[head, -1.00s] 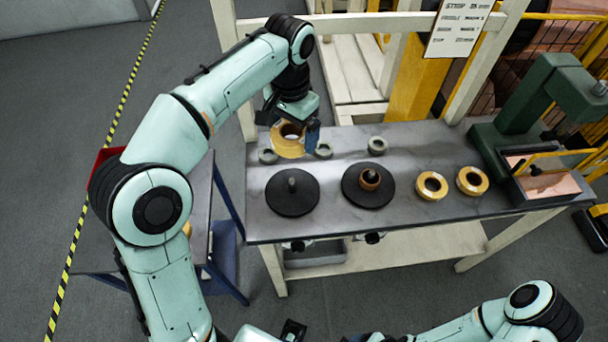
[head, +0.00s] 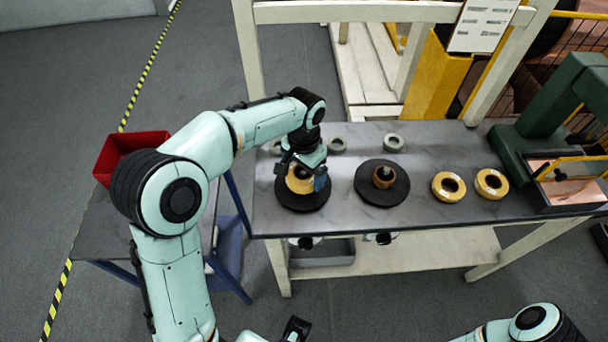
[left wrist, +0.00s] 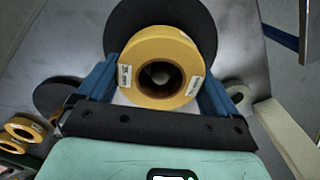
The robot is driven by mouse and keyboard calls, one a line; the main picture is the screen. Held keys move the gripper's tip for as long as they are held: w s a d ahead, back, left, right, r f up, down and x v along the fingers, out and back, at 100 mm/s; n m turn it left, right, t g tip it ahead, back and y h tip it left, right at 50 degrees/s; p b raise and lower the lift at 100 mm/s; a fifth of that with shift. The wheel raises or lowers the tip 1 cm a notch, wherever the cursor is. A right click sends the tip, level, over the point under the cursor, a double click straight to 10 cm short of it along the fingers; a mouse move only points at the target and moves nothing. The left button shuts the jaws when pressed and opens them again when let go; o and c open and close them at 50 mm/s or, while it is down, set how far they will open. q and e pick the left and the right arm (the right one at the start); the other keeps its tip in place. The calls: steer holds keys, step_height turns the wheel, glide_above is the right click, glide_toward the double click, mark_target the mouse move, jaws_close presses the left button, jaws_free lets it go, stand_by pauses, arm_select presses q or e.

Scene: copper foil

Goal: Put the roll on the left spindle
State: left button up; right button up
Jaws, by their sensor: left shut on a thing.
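The yellow roll (head: 296,184) is held in my left gripper (head: 302,177), over the black disc (head: 307,206) of the left spindle. In the left wrist view the blue fingers close on both sides of the roll (left wrist: 160,39), with the disc (left wrist: 190,14) behind it. A grey tip, seemingly the left spindle (left wrist: 161,73), shows within the roll's hole. I cannot tell how far the roll is above the disc.
The right spindle's black disc (head: 368,196) carries a brown core (head: 383,177). Two yellow rolls (head: 449,187) (head: 491,184) lie to its right. Grey rings (head: 393,143) (head: 337,145) sit behind the discs. A green press (head: 545,110) stands at the right end. A red bin (head: 125,150) is at left.

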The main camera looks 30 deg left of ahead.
arm_select(q)
steer(key=shift+f, duration=0.85)
steer(key=shift+f, duration=0.15)
steer(key=o, duration=0.8)
steer(key=shift+c, duration=0.2)
step_height(320, 180, up, 12)
steer(key=p, duration=0.2)
